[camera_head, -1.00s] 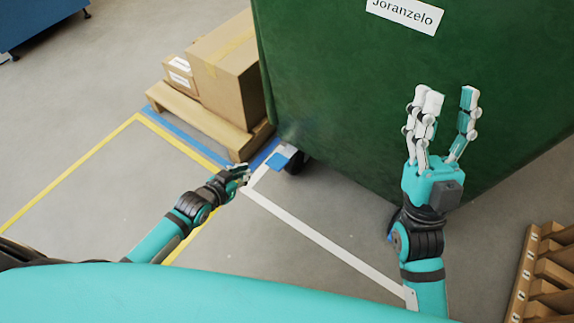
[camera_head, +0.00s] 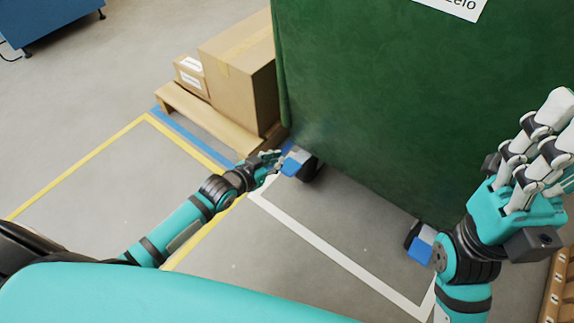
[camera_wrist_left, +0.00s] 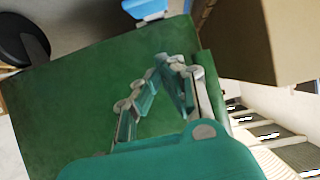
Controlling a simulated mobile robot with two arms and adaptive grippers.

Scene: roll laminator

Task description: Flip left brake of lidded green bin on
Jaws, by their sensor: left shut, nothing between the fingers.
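The green bin (camera_head: 370,100) stands at upper centre with its lid out of view. Its left brake is a blue pedal (camera_head: 293,163) on the caster at the bin's lower left corner. My left gripper (camera_head: 277,158) is shut and empty, just left of that pedal; I cannot tell whether it touches it. In the left wrist view its fingers (camera_wrist_left: 168,66) meet in front of the green bin wall, and a blue pedal (camera_wrist_left: 146,8) shows at the top edge. My right gripper (camera_head: 562,130) is open and empty, raised at the right edge with its fingers partly cut off.
A second caster with a blue pedal (camera_head: 420,250) sits at the bin's right corner, beside my right wrist. A wooden pallet (camera_head: 205,118) with cardboard boxes (camera_head: 240,75) stands left of the bin. Wooden racking (camera_head: 558,290) is at lower right. The taped floor at left is clear.

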